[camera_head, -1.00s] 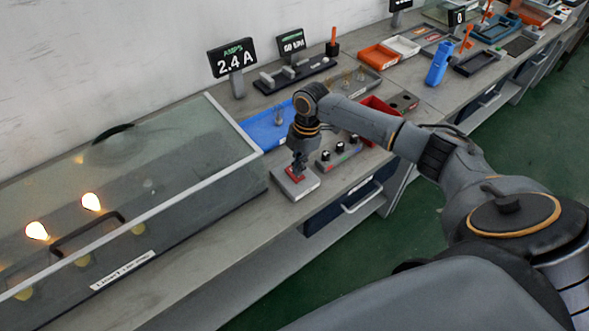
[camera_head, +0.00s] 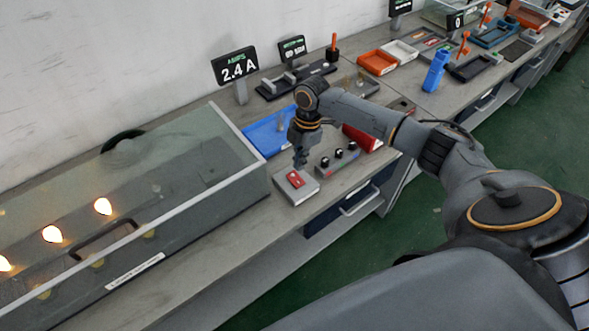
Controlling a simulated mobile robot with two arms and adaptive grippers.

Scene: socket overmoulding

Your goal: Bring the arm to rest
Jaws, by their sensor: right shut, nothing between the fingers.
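My right arm reaches in from the right over the workbench, and its right gripper (camera_head: 300,165) points down, shut and empty. The gripper hangs just above and behind a small grey switch box with a red rocker switch (camera_head: 295,179). A small gap shows between the fingertips and the red switch. My left gripper is not in view.
A glass-lidded case (camera_head: 190,190) with several lit bulbs fills the left bench. A meter display (camera_head: 235,67) reads 2.4 A. A knob panel (camera_head: 338,159), blue tray (camera_head: 265,137) and red bin (camera_head: 362,138) sit close to the gripper. Green floor lies in front.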

